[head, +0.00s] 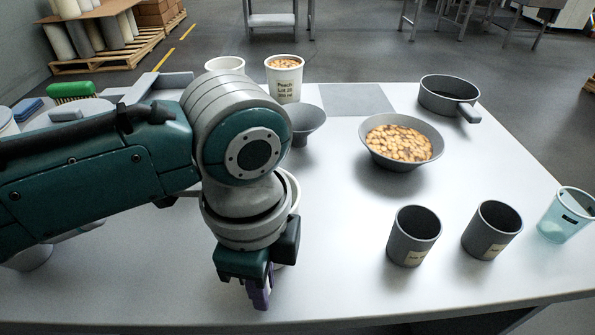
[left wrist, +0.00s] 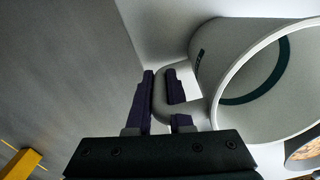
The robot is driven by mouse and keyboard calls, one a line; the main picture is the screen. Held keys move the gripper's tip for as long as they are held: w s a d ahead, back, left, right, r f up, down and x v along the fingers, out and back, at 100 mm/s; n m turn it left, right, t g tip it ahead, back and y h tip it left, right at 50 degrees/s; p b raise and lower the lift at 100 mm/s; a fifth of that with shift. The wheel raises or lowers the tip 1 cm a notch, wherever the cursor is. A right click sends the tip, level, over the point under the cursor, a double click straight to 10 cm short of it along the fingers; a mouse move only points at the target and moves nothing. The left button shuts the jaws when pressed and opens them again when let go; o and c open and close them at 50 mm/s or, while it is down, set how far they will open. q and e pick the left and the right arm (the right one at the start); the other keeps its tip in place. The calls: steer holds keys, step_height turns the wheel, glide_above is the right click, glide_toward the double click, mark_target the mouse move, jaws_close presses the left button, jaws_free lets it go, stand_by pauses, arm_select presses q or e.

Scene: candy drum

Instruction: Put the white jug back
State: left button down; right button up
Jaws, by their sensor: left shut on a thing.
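The white jug (head: 292,190) is mostly hidden behind my left arm in the head view; only a strip of its pale wall and rim shows. In the left wrist view the jug (left wrist: 212,65) shows its open mouth, with a dark teal ring inside. My left gripper (head: 262,290) points down near the table's front edge. Its purple fingers (left wrist: 160,95) are shut on the jug's handle in the left wrist view. I cannot tell whether the jug's base touches the table. My right gripper is not in view.
A grey bowl of candy (head: 400,142), a grey pan (head: 448,92), two dark grey cups (head: 413,237) (head: 492,230) and a pale teal cup (head: 567,215) stand to the right. A grey funnel (head: 304,122) and labelled tub (head: 285,82) stand behind my arm. A grey mat (head: 355,100) is bare.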

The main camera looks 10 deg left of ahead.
arm_select(q)
steer(key=c, duration=0.8)
jaws_free()
step_height(320, 180, up, 11)
steer(key=p, duration=0.3)
steer(key=shift+r, duration=0.65)
steer(key=s+d+f+n+t+h, duration=0.2)
steer(key=s+f+n+h, duration=0.1)
steer(key=s+n, duration=0.4)
steer(key=s+a+n+y, duration=0.1)
steer(key=a+n, duration=0.1)
steer(key=a, duration=0.1)
steer(key=s+a+n+t+y, duration=0.1)
steer(key=s+a+n, duration=0.1)
steer(key=a+n, duration=0.1)
steer(key=s+a+n, duration=0.2)
steer(key=a+n, duration=0.1)
steer(key=a, duration=0.2)
steer(key=shift+s+a+r+t+y, duration=0.1)
steer(key=shift+s+a+t+y, duration=0.05)
steer(key=shift+s+t+y, duration=0.2)
steer(key=shift+w, duration=0.1)
